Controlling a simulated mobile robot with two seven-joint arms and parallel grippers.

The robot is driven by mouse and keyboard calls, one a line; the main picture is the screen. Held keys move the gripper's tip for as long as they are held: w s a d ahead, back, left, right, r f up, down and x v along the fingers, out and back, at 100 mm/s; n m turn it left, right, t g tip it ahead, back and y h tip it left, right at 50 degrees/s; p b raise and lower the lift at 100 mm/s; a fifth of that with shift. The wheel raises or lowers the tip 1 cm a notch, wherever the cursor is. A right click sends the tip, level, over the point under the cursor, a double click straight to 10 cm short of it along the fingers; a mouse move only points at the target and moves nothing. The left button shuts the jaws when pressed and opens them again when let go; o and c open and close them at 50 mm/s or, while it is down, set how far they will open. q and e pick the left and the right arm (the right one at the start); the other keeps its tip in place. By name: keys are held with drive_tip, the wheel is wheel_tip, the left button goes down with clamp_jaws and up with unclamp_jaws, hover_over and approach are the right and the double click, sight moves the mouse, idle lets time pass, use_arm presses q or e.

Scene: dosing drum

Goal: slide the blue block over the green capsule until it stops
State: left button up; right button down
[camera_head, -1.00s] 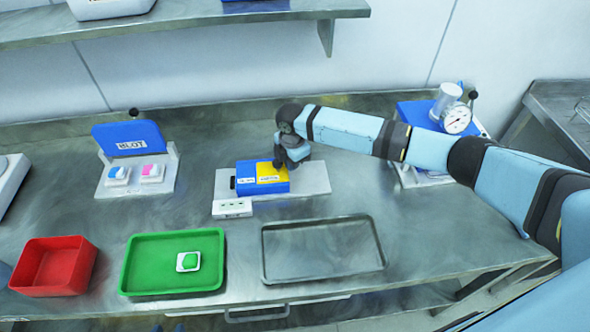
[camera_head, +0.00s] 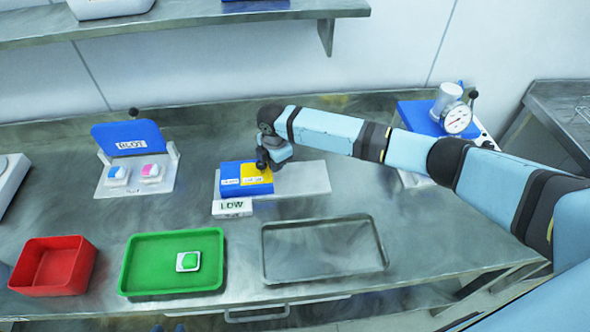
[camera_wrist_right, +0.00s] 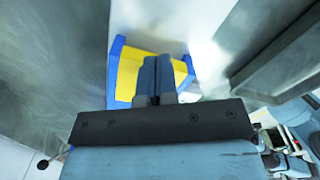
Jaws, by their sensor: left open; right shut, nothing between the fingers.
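The blue block (camera_head: 229,173), with a yellow part on its right top and small white labels, sits at the left end of a grey plate (camera_head: 305,178). A green, rounded piece on a white square, perhaps the green capsule (camera_head: 189,260), lies in the green tray (camera_head: 132,262). My right gripper (camera_head: 262,165) is at the block's yellow top. In the right wrist view its fingers (camera_wrist_right: 155,76) are shut with nothing between them, over the yellow part of the block (camera_wrist_right: 127,75). Dark tips of my left gripper (camera_head: 168,328) show at the bottom edge, apart.
A white sign (camera_head: 232,207) reading LOW stands before the plate. A red bin (camera_head: 52,265) is left of the green tray, an empty metal tray (camera_head: 322,247) right. A blue-lidded stand (camera_head: 128,138) is at back left, a gauge device (camera_head: 457,119) at back right.

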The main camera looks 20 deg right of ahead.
drive_tip(key=shift+a, duration=0.3)
drive_tip(key=shift+d, duration=0.2)
drive_tip(key=shift+s+d+r+p, duration=0.1)
drive_tip(key=shift+s+d+p, duration=0.05)
drive_tip(key=shift+d+p, duration=0.55)
wheel_tip(320, 180, up, 8)
drive_tip(key=p, duration=0.5)
idle(0.4)
